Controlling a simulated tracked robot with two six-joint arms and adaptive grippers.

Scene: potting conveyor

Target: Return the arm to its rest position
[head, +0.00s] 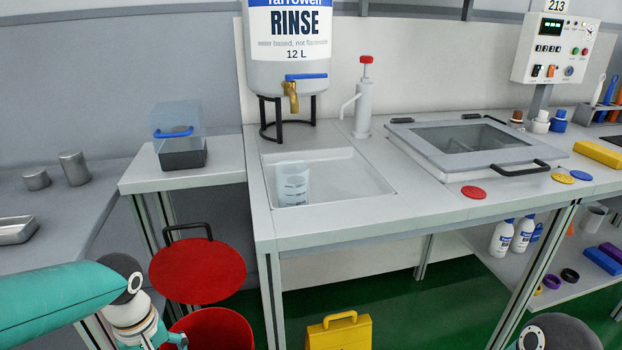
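My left arm (60,300) comes in from the left in a teal sleeve and bends down at a grey-capped joint. Its lower part is in front of the red bin at the bottom edge, and its gripper is below the picture. Only a dark rounded joint of my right arm (555,335) shows at the bottom right. The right gripper is out of view, so whether either gripper holds anything is hidden.
A red bin (222,330) with a raised red lid (198,270) stands near my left arm. The bench has a sink tray (350,175) holding a clear beaker (292,184), a rinse tank (290,70), a pump bottle (363,105) and a hatch (460,145). A yellow sign (340,335) stands below.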

